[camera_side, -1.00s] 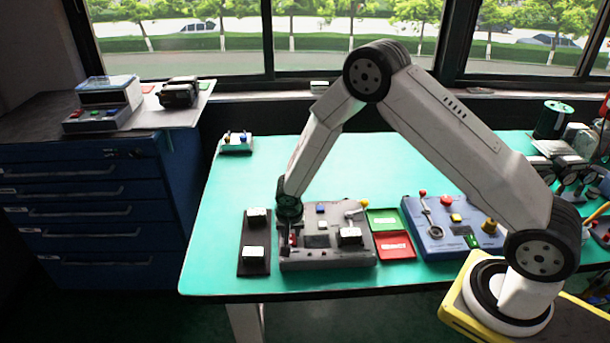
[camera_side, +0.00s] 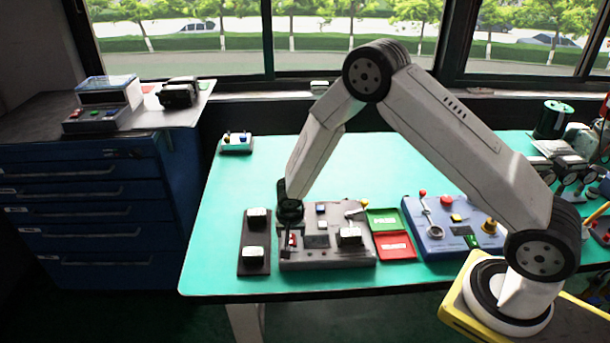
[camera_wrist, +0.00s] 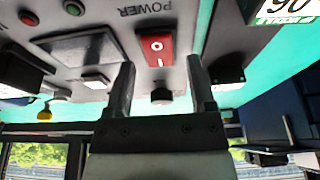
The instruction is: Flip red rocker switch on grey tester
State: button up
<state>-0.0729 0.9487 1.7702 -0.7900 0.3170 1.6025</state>
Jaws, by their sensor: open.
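The grey tester (camera_side: 330,262) sits on the green bench top. The switch also shows as a small red patch (camera_side: 291,240) below my wrist in the side view. My gripper (camera_wrist: 162,72) is open and empty. Its two fingertips lie on either side of the switch's lower end in the wrist view, with a visible gap. I cannot tell whether they touch the panel. In the side view the fingers are small and dark over the tester's left side.
A dark plate (camera_side: 254,268) with two black blocks lies left of the tester. A green tray (camera_side: 384,218) and a red tray (camera_side: 394,246) are to its right, then a blue panel (camera_side: 428,246) with levers. The bench behind is mostly clear.

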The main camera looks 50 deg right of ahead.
aim_at(293, 244)
jog(key=shift+v, duration=3.75)
jog(key=shift+a+r, duration=0.1)
jog(key=s+r+n+y, duration=0.1)
jog(key=s+r+n, duration=0.3)
jog(key=s, duration=0.5)
jog(key=s+d+r+n+y, duration=0.1)
jog(key=s+r+n, duration=0.4)
jog(key=s, duration=0.4)
jog(key=shift+v, duration=0.9)
jog(key=shift+w+d, duration=0.15)
jog(key=shift+w, duration=0.05)
